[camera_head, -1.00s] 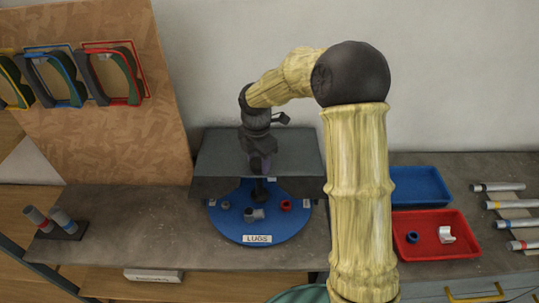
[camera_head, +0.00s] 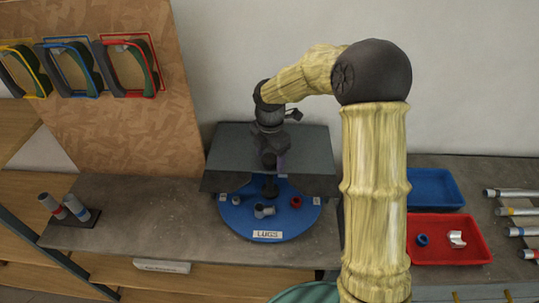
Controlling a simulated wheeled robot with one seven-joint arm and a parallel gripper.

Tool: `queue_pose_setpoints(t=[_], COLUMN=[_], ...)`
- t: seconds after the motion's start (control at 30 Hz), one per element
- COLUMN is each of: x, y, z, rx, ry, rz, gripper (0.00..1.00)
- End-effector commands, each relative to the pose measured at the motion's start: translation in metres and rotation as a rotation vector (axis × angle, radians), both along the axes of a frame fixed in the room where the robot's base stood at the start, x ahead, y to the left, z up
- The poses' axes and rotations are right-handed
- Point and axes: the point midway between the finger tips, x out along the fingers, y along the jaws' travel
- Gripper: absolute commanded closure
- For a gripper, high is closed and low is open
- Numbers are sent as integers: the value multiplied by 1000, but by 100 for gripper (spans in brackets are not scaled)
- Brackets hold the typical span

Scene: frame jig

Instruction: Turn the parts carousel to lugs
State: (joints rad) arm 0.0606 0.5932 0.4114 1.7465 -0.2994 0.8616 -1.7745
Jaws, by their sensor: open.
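The parts carousel (camera_head: 235,221) is a round blue turntable on the bench, its back part under a dark grey cover (camera_head: 228,150). A white label reading LUGS (camera_head: 267,234) faces the front edge. A grey fitting (camera_head: 264,211), a red ring (camera_head: 296,202) and a small grey part (camera_head: 236,201) sit on the disc. A dark post (camera_head: 270,188) stands near its middle. My gripper (camera_head: 271,164) points down at the cover, above and behind the post. Its jaws are open and I see nothing in them; contact with the cover or post cannot be told.
A red tray (camera_head: 470,252) with a blue ring and a white part, and a blue tray (camera_head: 435,188), stand right of my arm. Grey rods (camera_head: 515,212) lie at the far right. Two capped cylinders (camera_head: 63,208) stand at left. Coloured frames (camera_head: 128,68) hang on the board.

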Motion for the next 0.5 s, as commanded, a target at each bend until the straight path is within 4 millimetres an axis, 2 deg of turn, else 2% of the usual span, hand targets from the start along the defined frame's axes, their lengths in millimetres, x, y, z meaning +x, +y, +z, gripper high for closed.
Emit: queue_pose_setpoints(t=[0.13,0.27,0.5], x=[0,1,1], y=[0,-1,-1], z=[3,15,58], rx=[0,0,0], ry=[0,-3,-5], rz=[-2,-3,-3], gripper=[32,32,32])
